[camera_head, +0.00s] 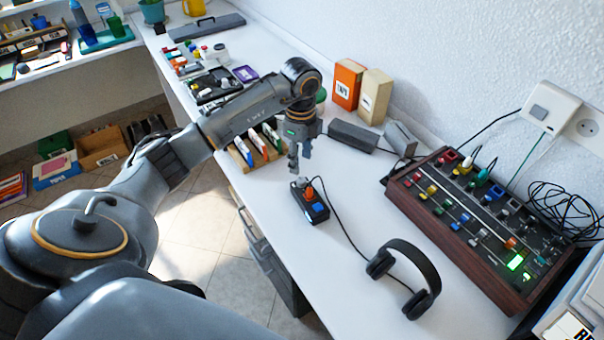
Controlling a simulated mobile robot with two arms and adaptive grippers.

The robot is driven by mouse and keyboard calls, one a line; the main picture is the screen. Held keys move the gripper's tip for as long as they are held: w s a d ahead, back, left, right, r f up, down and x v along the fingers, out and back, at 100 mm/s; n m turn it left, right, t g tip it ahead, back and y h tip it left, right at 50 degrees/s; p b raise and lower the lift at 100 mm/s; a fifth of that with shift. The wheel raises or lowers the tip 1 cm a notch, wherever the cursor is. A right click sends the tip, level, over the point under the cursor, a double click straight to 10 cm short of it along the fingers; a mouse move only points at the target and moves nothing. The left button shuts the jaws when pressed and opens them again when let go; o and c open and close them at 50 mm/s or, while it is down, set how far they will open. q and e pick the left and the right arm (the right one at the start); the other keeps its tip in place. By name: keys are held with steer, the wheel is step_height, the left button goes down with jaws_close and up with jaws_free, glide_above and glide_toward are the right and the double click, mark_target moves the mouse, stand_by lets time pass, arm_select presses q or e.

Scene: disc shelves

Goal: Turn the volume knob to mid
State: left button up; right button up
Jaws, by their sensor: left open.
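A small black control box (312,210) lies on the white desk, with a cable running from it toward the headphones. It carries a pale grey knob (300,182) at its far end, an orange part (310,194) and a blue part (319,208). Which of these is the volume knob, and where it is set, is too small to tell. My left gripper (299,165) points down just above the box's far end, open and with nothing seen between its fingers. I cannot tell whether it touches the knob. My right gripper is out of view.
Black headphones (434,270) lie at the near right. A wood-sided mixer (433,222) with coloured knobs and sliders stands right of the box. A wooden rack (240,160) stands left of my gripper. Orange (347,84) and cream (374,97) boxes stand by the wall.

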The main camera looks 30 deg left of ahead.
mark_target(301, 179)
arm_select(q)
step_height(301, 179, down, 7)
steer(key=shift+r, duration=0.1)
steer(key=shift+w+f, duration=0.1)
steer(key=shift+f, duration=0.25)
steer(key=shift+c, duration=0.9)
steer(key=c, duration=0.7)
jaws_close()
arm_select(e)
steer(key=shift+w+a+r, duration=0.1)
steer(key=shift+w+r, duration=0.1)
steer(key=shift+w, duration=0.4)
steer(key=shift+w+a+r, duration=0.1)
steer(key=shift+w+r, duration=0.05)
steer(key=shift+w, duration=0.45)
